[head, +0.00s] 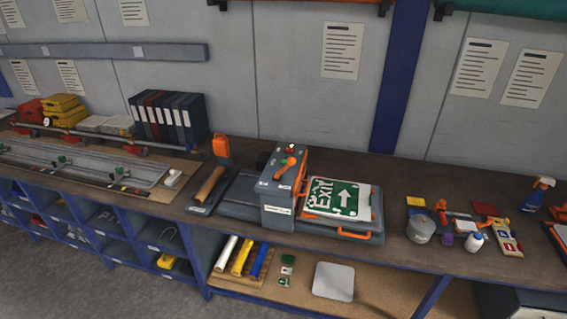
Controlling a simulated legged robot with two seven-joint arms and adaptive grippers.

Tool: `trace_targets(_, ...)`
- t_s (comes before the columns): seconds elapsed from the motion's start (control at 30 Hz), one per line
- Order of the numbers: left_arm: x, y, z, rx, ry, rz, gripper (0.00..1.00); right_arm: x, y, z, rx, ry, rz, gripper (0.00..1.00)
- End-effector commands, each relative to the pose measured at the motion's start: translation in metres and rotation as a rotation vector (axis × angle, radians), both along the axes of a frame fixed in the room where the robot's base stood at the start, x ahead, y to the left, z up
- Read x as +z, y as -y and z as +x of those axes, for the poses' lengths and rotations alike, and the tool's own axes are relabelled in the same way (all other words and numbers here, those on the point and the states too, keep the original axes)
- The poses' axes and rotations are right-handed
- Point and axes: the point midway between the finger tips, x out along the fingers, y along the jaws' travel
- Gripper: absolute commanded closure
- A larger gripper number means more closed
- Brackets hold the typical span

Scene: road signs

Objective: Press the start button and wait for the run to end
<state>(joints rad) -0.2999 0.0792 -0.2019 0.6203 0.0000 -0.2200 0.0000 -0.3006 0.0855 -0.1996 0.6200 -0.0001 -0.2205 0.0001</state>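A grey machine (283,188) stands on the long workbench in the middle of the head view. Its upright housing has an orange lever (286,167) and a small round pale-topped part (291,148) near the top. I cannot tell which part is the start button. A green and white exit sign (335,197) lies on the flat bed on the machine's right side, close to the housing. An orange handle (339,233) is at the bed's front edge. Neither of my grippers is in view.
A board with a brown roll (208,186) and a row of binders (168,118) stand left of the machine. A grey pot (420,229), a white bottle (474,243) and a spray bottle (538,194) stand to the right. The lower shelf holds coloured rolls (241,257).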

Motion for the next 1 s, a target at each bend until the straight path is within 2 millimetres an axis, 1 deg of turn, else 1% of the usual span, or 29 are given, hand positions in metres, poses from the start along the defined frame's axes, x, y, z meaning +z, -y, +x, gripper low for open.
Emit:
trace_targets(0.07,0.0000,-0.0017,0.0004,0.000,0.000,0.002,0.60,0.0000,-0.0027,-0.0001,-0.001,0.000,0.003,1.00)
trace_targets(0.1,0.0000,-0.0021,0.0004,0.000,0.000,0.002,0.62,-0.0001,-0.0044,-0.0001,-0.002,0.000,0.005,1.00)
trace_targets(0.17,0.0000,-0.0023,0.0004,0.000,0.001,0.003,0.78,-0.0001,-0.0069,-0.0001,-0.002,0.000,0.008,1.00)
trace_targets(0.2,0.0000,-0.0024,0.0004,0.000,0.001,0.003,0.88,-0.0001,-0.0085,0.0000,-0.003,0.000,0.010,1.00)
trace_targets(0.23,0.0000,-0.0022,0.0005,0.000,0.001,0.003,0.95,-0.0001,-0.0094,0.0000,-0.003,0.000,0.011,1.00)
trace_targets(0.27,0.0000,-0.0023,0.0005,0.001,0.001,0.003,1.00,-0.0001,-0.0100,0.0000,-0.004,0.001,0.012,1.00)
trace_targets(1.0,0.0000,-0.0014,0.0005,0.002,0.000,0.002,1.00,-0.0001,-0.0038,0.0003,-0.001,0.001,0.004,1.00)
